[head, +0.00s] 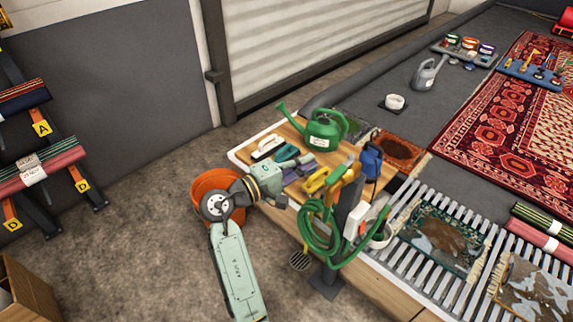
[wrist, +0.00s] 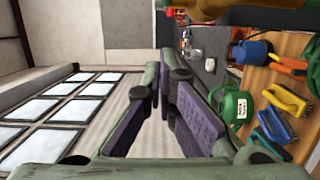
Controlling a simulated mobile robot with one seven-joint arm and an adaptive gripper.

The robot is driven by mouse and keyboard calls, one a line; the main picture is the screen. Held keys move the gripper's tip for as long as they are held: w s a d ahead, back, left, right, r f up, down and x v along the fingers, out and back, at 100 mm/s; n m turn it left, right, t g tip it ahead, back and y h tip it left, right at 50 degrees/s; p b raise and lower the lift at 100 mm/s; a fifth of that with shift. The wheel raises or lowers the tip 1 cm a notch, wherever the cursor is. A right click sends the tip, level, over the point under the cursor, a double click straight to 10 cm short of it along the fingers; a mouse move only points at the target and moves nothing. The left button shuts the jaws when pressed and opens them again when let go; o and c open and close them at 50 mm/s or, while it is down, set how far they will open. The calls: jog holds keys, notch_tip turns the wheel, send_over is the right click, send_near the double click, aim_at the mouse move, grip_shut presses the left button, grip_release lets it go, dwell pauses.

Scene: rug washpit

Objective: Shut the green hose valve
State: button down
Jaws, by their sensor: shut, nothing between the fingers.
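A green hose (head: 318,238) hangs in loops on a grey post (head: 350,205) at the front edge of the wooden bench.
A green watering can (head: 325,130), brushes and a blue bottle (head: 371,161) crowd the bench behind the post. An orange bucket (head: 214,190) stands on the floor behind my arm. A slatted grate (head: 455,300) lies to the right. The floor at left is largely clear.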

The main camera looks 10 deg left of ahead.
aim_at(341, 169)
jog(key=s+d, duration=0.2)
jog(key=shift+s+d+p, duration=0.1)
jog(key=shift+d+p, duration=0.25)
jog(key=shift+d, duration=0.05)
jog(key=shift+d+t, duration=0.1)
jog(key=shift+t, duration=0.2)
